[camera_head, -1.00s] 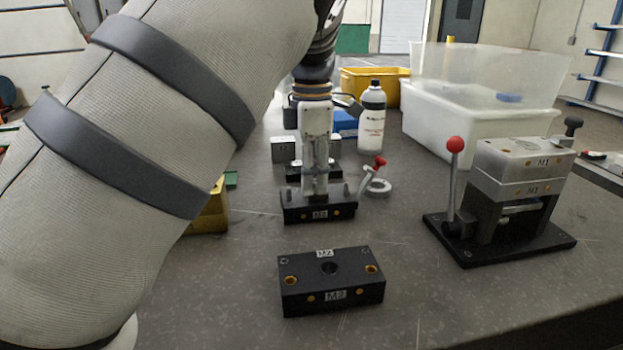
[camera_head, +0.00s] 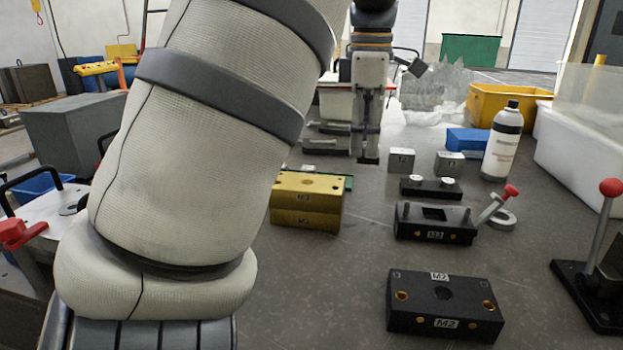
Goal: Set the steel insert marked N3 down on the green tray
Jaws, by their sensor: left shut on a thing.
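My left gripper (camera_head: 368,135) hangs beyond the yellow block, its jaws pointing down, shut on a small dark piece (camera_head: 369,160) at the fingertips. I cannot read a mark on this piece, so I cannot tell if it is N3. A green strip (camera_head: 348,183), perhaps the edge of the green tray, shows behind the yellow mould block (camera_head: 322,203); the rest is hidden. Two small grey steel blocks (camera_head: 401,160) (camera_head: 449,164) stand to the right of the gripper, their marks too small to read. My right gripper is not in view.
A black mould base with an open square pocket (camera_head: 434,222) and a black M2 block (camera_head: 445,306) stand on the right. A bottle (camera_head: 502,143), a blue box (camera_head: 468,141), a yellow bin (camera_head: 500,102) and a red-knobbed lever (camera_head: 610,190) are further right. Bare table lies in front of the yellow block.

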